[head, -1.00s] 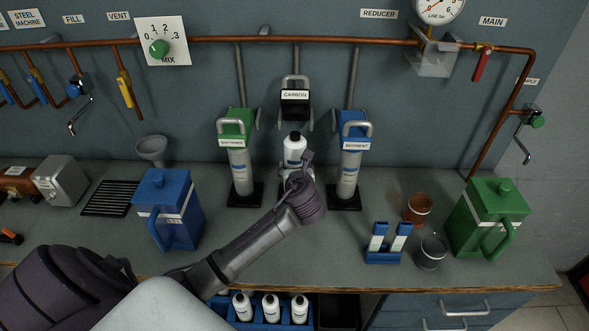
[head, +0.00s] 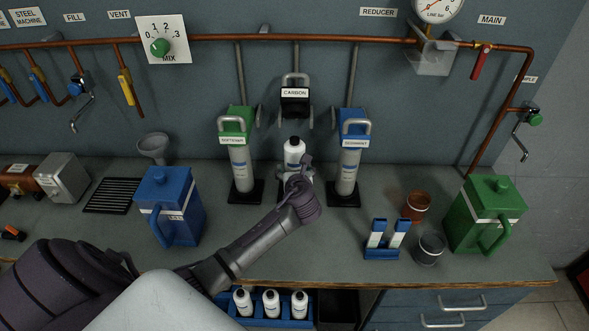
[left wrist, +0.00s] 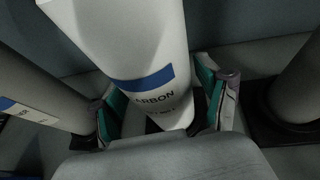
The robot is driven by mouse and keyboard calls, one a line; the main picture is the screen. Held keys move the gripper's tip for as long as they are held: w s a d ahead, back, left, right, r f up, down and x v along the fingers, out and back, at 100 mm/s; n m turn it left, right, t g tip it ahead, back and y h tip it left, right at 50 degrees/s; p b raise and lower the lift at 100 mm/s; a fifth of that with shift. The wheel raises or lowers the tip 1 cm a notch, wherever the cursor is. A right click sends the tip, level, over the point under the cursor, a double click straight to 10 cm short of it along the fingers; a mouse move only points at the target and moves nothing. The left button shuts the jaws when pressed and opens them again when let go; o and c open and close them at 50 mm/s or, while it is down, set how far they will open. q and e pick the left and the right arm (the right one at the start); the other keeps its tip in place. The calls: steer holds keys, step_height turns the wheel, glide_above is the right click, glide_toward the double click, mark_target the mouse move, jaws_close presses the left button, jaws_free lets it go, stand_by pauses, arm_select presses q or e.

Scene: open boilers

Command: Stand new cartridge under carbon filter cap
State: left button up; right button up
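My right gripper is not in view.
The softener filter (head: 240,165) with a green cap stands close on the left, the sediment filter (head: 347,170) with a blue cap close on the right. A blue jug (head: 168,205) is left of my forearm. A blue stand (head: 383,252) is at the right.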

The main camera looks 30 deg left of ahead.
arm_select(q)
steer(key=shift+r, duration=0.1)
steer(key=v, duration=1.2)
steer(key=shift+b, duration=0.45)
